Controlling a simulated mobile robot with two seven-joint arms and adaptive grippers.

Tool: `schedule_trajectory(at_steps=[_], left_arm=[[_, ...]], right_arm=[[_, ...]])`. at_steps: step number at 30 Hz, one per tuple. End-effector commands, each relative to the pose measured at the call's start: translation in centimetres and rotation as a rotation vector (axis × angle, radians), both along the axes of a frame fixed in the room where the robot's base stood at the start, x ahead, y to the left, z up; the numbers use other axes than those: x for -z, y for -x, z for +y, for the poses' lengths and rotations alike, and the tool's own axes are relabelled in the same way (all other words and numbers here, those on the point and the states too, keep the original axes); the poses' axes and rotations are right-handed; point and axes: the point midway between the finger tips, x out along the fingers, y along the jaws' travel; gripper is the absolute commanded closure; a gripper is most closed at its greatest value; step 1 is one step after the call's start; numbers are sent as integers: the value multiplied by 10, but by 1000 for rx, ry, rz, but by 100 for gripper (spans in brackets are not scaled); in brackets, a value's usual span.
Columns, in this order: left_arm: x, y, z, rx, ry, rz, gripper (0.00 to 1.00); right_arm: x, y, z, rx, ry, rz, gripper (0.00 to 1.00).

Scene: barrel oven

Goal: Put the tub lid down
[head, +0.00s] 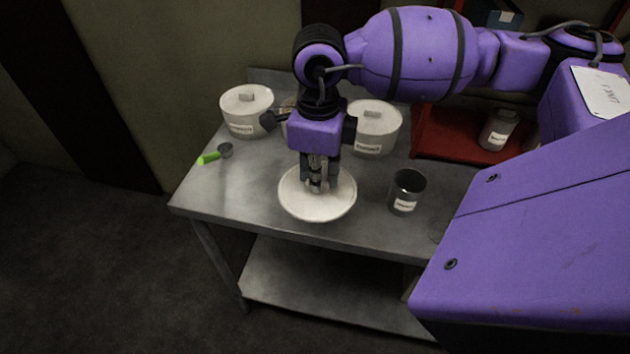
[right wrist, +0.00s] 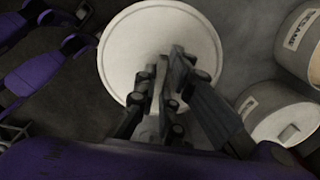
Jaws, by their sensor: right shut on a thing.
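The round white tub lid (head: 298,207) shows below my right gripper in the head view, over the front part of the metal table. My right gripper (head: 318,187) points down and is shut at the lid's middle, holding it; the lid's grip is mostly hidden by the fingers. In the right wrist view, the lid (right wrist: 200,42) fills the upper middle, with the fingers (right wrist: 163,82) over its centre. The lid looks about level. I cannot tell whether it touches the table or hangs just above. My left gripper is not in view.
On the metal table (head: 245,190), two lidded white tubs (head: 246,118) (head: 378,133) stand at the back, with another container partly hidden between them. A dark labelled cup (head: 405,194) stands right of the lid. A green-handled scoop (head: 210,157) lies left. A red shelf (head: 440,140) is at right.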

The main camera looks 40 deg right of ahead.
Motion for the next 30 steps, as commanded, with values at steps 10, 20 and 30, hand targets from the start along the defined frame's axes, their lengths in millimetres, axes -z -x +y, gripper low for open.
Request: schedule_trajectory(at_steps=[10,20,30], left_arm=[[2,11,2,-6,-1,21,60],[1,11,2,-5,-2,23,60],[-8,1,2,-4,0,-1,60]], right_arm=[[54,-53,-32,1,-1,1,100],[78,-66,-40,-2,-2,1,100],[102,-65,-40,-2,-1,-1,100]])
